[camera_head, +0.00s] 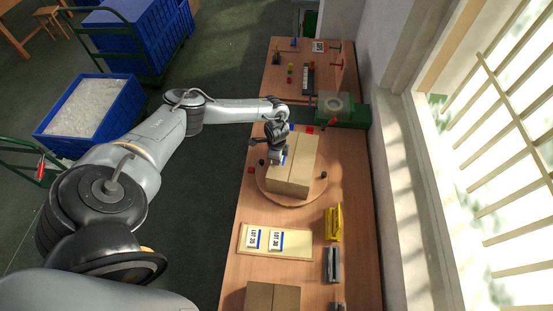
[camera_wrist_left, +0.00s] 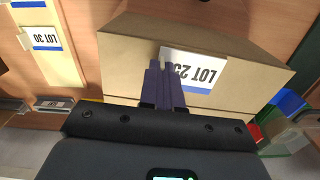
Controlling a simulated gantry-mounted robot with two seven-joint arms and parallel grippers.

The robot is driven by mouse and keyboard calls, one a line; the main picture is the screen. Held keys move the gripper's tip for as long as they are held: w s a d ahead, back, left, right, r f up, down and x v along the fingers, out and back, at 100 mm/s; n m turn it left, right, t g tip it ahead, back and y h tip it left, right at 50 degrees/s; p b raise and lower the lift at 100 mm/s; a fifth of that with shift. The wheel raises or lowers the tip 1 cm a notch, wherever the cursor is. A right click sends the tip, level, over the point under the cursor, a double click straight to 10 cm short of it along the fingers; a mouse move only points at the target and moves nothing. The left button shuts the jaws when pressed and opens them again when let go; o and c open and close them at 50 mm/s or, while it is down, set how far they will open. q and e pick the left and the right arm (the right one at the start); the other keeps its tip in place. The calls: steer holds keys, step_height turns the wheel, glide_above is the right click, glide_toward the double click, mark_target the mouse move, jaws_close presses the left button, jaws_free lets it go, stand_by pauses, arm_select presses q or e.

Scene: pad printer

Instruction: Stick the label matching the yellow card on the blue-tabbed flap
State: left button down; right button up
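The LOT 25 label (camera_wrist_left: 195,70), white with a blue edge, lies against a face of the cardboard box (camera_wrist_left: 125,55) in the left wrist view. My left gripper (camera_wrist_left: 166,75) has its fingers close together over the label's end and appears to pinch it. Whether the label is stuck down cannot be told. In the head view the left gripper (camera_head: 277,155) is at the left side of the box (camera_head: 300,165), which sits on a round turntable (camera_head: 300,197). A label sheet (camera_head: 296,246) holds two labels, one reading LOT 30 (camera_head: 276,240). My right gripper is out of view.
A yellow holder (camera_head: 333,223) and a grey device (camera_head: 332,265) stand right of the sheet. Another carton (camera_head: 272,297) is at the near end of the bench. A green machine (camera_head: 343,112) stands beyond the turntable. Small coloured pieces (camera_head: 290,70) lie farther back.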

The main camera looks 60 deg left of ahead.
arm_select(q)
steer(key=shift+f, duration=0.1)
steer(key=c, duration=1.3)
jaws_free()
steer(key=shift+o, duration=0.2)
steer(key=shift+r, duration=0.2)
step_height(320, 180, up, 3)
steer(key=p, duration=0.3)
steer(key=shift+r+p, duration=1.35)
steer(key=shift+p, duration=0.25)
steer(key=shift+d, duration=0.1)
